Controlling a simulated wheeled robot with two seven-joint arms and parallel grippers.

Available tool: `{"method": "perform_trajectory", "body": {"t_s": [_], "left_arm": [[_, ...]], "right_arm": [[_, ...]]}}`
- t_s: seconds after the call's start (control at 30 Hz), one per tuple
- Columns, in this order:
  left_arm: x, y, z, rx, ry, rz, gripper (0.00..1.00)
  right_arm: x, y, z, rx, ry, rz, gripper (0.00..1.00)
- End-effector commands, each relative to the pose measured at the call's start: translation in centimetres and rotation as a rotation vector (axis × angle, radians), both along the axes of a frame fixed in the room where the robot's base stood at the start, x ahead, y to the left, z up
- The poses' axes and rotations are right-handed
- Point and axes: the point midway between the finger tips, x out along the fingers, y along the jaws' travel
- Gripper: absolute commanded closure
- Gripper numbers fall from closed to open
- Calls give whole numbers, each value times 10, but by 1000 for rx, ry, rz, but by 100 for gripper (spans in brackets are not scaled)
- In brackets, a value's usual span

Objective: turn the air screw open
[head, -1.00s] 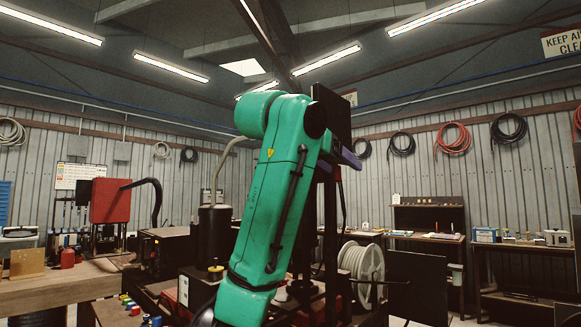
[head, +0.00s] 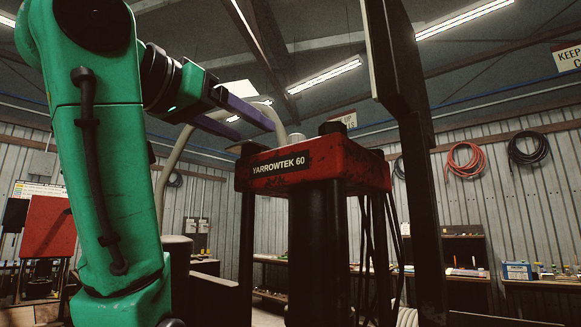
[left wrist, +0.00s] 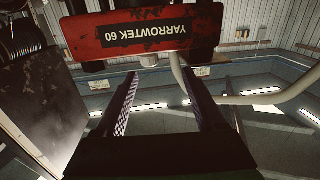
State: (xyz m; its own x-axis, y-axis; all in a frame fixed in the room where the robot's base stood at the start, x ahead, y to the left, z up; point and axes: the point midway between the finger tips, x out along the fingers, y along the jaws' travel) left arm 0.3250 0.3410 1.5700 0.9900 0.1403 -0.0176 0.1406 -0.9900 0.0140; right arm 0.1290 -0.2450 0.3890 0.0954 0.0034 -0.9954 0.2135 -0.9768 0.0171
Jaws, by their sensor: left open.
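The red press head (head: 315,170) with the label YARROWTEK 60 stands in the middle of the head view. On its top are a grey cap (head: 297,138) and a black round part (head: 333,127). I cannot tell for sure which part is the air screw. My left gripper (head: 255,128) is open and empty, its purple fingers reaching toward the press top from the left. In the left wrist view the press head (left wrist: 145,32) shows upside down, and the open fingers (left wrist: 158,76) point at its top edge, apart from it. My right gripper is not in view.
A pale curved hose (head: 180,150) runs up behind my left wrist and over to the press top. A tall dark panel (head: 390,50) stands close at the right of the press. Benches (head: 470,285) line the back wall. The air above the press is open.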

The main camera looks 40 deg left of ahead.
Motion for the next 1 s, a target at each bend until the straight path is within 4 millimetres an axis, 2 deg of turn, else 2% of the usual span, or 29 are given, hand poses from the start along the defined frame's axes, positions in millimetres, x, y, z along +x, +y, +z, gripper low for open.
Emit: {"method": "perform_trajectory", "body": {"t_s": [0.13, 0.37, 0.53, 0.73, 0.83, 1.0], "left_arm": [[13, -1, 5, 5, 2, -4, 28], [58, 6, 8, 1, 3, -5, 28], [91, 11, 9, -1, 5, -6, 28], [132, 18, 1, 1, 1, 0, 28], [141, 19, 0, 1, -1, 0, 28], [144, 20, -2, 1, -2, 0, 28]], "right_arm": [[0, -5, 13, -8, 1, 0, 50], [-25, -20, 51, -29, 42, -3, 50], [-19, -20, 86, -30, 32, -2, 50], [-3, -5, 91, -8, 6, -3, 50], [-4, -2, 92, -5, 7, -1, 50], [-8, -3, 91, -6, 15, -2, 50]]}}
